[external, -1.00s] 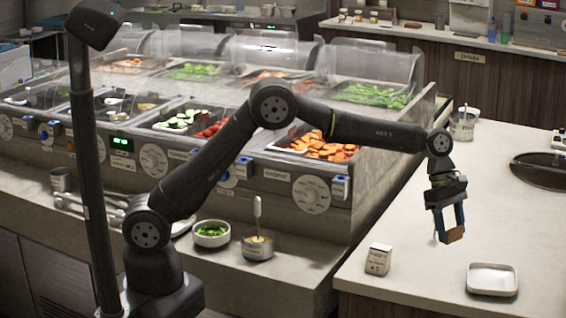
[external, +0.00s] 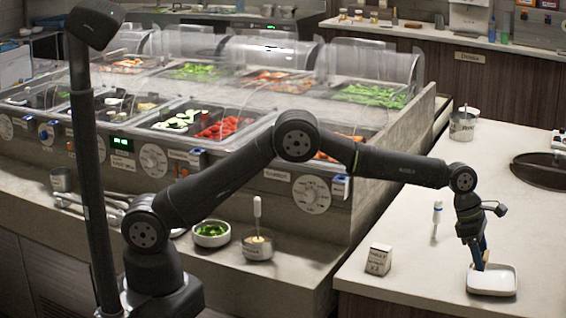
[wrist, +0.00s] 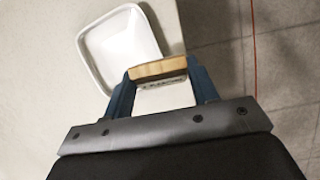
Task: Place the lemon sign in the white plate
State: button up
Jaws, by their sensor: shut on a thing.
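My gripper (external: 482,256) is over the white plate (external: 492,284), a small square dish at the front right of the counter. In the wrist view my gripper (wrist: 159,82) is shut on a small wooden-topped sign (wrist: 158,69), held between its blue fingers. Part of a white face with dark print shows below the wood, too small to read. The white plate (wrist: 103,36) lies beyond the sign and to its left in the wrist view. In the external view the sign is mostly hidden by the fingers. I cannot tell whether it touches the plate.
A small white sign block (external: 379,260) stands left of the plate. A white bottle with a blue part (external: 437,218) stands behind it. A metal pot (external: 463,125) and a dark round basin (external: 545,170) are farther back. The counter's front edge is close to the plate.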

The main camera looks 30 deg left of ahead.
jog(key=shift+w+d+f, duration=0.1)
jog(key=shift+w+f, duration=0.7)
jog(key=shift+f, duration=0.35)
jog(key=shift+w+f, duration=0.8)
jog(key=shift+f, duration=0.35)
jog(key=shift+w+d+f, duration=0.1)
jog(key=shift+w+f, duration=0.7)
jog(key=shift+f, duration=0.35)
jog(key=shift+f, duration=0.45)
jog(key=o, duration=0.9)
jog(key=shift+o, duration=0.2)
jog(key=v, duration=1.3)
jog(key=shift+d, duration=0.15)
